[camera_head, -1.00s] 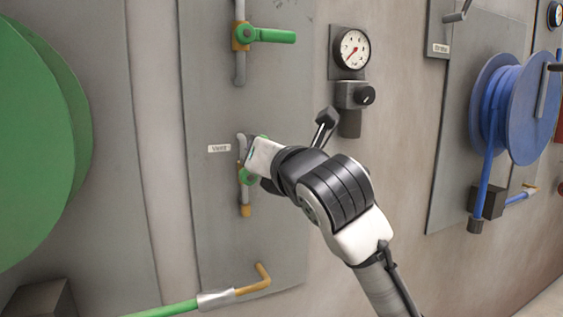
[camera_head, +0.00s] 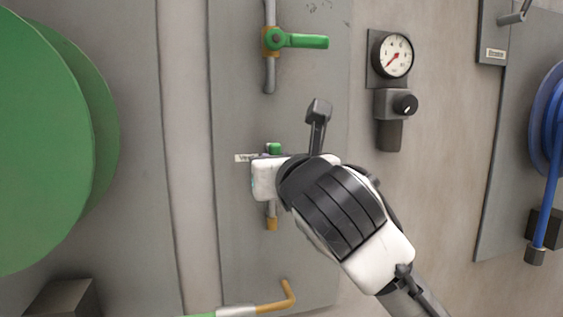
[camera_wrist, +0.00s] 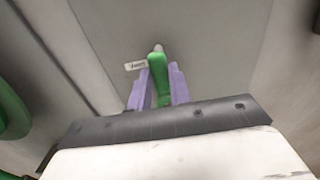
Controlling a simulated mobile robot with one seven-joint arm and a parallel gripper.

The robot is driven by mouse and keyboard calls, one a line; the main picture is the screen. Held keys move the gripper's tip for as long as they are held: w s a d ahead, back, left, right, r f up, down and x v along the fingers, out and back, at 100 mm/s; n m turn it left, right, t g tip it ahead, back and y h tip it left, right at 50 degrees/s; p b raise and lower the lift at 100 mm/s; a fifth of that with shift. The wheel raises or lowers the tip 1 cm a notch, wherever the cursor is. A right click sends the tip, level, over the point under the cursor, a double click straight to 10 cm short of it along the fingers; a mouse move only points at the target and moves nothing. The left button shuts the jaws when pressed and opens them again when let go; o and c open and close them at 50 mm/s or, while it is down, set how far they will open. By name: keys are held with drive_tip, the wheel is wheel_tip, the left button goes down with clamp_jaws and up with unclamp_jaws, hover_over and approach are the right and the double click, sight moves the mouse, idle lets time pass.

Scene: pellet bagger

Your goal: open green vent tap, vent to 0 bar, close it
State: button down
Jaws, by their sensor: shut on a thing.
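The green vent tap (camera_head: 274,148) sits on a vertical pipe on the grey panel, beside a small label (camera_head: 244,158). In the head view my gripper (camera_head: 268,180) covers most of this tap, and only a bit of green shows above it. In the wrist view the green handle (camera_wrist: 158,80) lies between the two purple fingers of my gripper (camera_wrist: 158,92), which are shut on it. The handle runs roughly along the fingers there. A round pressure gauge (camera_head: 393,54) is on the wall to the right; its red needle points to the lower left.
A second green-handled tap (camera_head: 303,41) is higher on the panel, its handle horizontal. A regulator (camera_head: 398,103) hangs below the gauge. A green reel (camera_head: 50,140) is at left, a blue reel (camera_head: 548,120) at right. A brass elbow pipe (camera_head: 285,298) is below.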

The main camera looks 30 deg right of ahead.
drive_tip(key=c, duration=1.3)
unclamp_jaws()
drive_tip(key=shift+s, duration=0.1)
drive_tip(key=b+v, duration=0.1)
drive_tip(key=v, duration=1.2)
drive_tip(key=shift+s, duration=0.35)
drive_tip(key=shift+f, duration=0.1)
